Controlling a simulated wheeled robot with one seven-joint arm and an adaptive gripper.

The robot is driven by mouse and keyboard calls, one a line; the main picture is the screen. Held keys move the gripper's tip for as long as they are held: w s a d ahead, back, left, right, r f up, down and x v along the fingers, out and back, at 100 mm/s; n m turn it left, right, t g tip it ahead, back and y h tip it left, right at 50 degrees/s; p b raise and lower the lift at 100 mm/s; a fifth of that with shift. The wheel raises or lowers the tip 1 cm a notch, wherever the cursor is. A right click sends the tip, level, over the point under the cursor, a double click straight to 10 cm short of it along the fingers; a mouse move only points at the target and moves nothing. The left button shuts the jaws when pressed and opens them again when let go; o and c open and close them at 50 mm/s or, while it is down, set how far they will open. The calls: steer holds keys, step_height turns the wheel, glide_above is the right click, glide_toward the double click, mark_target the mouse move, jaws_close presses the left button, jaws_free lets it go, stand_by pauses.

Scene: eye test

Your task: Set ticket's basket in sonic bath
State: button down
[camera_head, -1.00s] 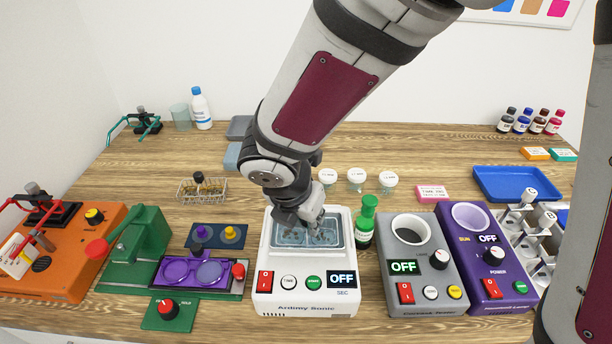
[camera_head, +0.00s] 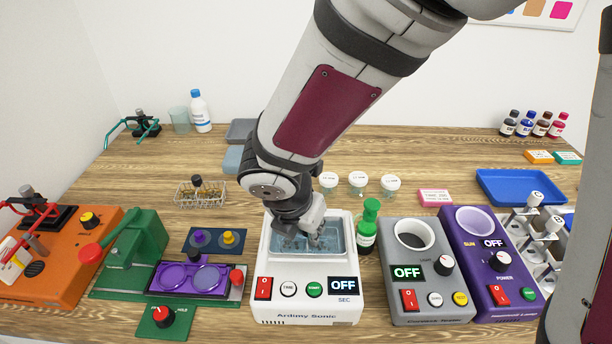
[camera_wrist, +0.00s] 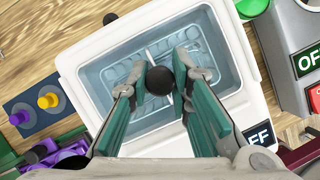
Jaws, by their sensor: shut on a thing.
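The white sonic bath (camera_head: 262,262) stands at the front middle of the table, its display reading OFF. In the wrist view, its grey-blue tank (camera_wrist: 92,78) holds a pale wire basket (camera_wrist: 160,48). My gripper (camera_head: 312,238) is over the tank. In the wrist view, my gripper (camera_wrist: 157,88) is shut on the basket's round black knob (camera_wrist: 158,80). The basket appears low within the tank walls; whether it touches the floor cannot be told. A second wire basket (camera_head: 202,203) with a dark knob and gold-coloured contents stands on the table at the left.
A green-capped bottle (camera_head: 367,232) stands close to the bath's right side, with a grey tester (camera_head: 428,290) and purple unit (camera_head: 487,262) beyond. Three small jars (camera_head: 358,184) stand behind.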

steer(key=shift+f, duration=0.25)
steer(key=c, duration=1.1)
jaws_free()
steer(key=shift+o, duration=0.2)
steer(key=shift+r, duration=0.15)
step_height(320, 180, up, 5)
steer(key=p, duration=0.5)
steer(key=shift+s+r, duration=0.1)
steer(key=shift+r, duration=0.25)
